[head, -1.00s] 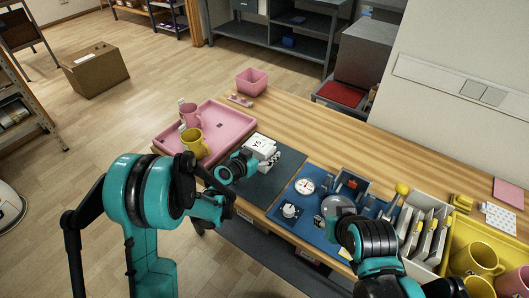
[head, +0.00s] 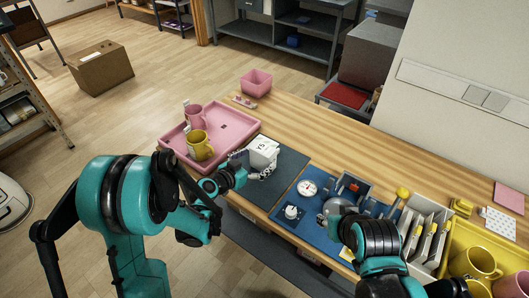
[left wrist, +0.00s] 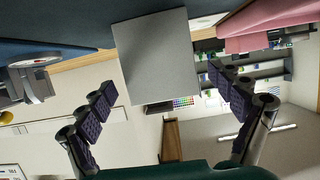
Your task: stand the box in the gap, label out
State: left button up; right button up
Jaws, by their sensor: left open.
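The white box (head: 263,150) stands on the dark mat (head: 272,182), with dark printing on its upper face. My left gripper (head: 250,164) is open at the near side of the box, its dark fingers on either side of it in the picture. In the left wrist view, a plain grey-white face of the box (left wrist: 155,55) shows beyond and between the spread fingers (left wrist: 160,85); I see no contact. A white rack (head: 428,222) with several thin upright items stands at the right; I cannot make out a gap clearly. My right gripper (head: 343,224) is over the blue mat, fingers hidden.
A blue mat (head: 300,236) holds a dial and small tools. A yellow bin (head: 459,250) stands at right. The wooden table's back is mostly clear.

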pick_arm(q)
jog(key=shift+p+v, duration=0.35)
jog(key=shift+v, duration=1.95)
